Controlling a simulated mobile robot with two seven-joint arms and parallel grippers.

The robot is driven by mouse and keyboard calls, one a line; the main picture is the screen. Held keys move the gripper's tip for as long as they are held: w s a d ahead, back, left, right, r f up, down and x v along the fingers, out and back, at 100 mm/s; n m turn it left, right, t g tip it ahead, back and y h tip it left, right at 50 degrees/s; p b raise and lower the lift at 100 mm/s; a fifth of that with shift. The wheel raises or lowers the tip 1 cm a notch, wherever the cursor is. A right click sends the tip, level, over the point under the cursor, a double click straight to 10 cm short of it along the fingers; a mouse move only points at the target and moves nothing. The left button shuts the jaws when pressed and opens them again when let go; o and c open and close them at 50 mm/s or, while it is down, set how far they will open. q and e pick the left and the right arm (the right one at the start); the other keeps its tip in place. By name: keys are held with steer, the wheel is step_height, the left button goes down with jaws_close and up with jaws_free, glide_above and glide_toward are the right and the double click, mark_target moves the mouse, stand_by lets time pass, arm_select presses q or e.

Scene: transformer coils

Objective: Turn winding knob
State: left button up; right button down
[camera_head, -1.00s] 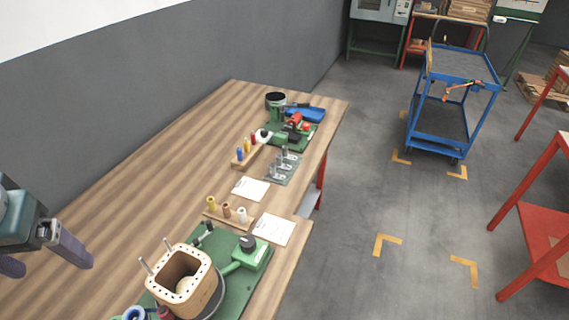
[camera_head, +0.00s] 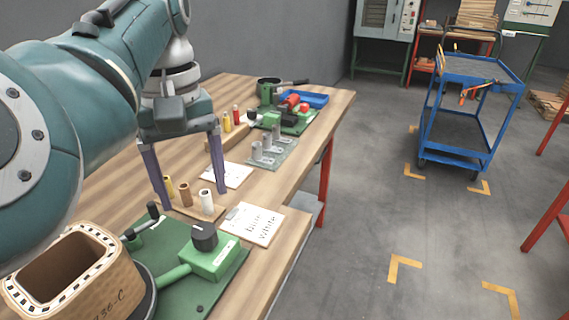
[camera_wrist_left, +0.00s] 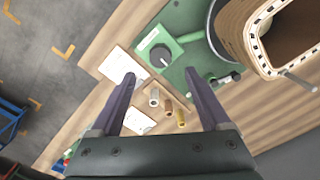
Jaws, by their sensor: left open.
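The winding knob (camera_head: 204,236) is a black round knob with a white mark on top of a green box on the green winding machine (camera_head: 208,257). It also shows in the left wrist view (camera_wrist_left: 160,55). My left gripper (camera_head: 191,199) is open and empty, fingers pointing down, above the table behind the knob. In the left wrist view its fingers (camera_wrist_left: 158,83) are spread, with the knob just beyond the tips and the spools between them. A square wooden coil former (camera_head: 75,275) sits on the machine's left side. My right gripper is not in view.
A wooden rack (camera_head: 197,210) with yellow, brown and white spools stands by the left gripper. A paper card (camera_head: 252,224) lies right of it. A second green station (camera_head: 292,118) is farther back. A blue cart (camera_head: 465,90) stands on the floor.

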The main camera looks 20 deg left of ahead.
mark_target(203, 230)
arm_select(q)
step_height(203, 230, down, 8)
steer(key=shift+r+b, duration=0.2)
steer(key=shift+b, duration=0.7)
jaws_close()
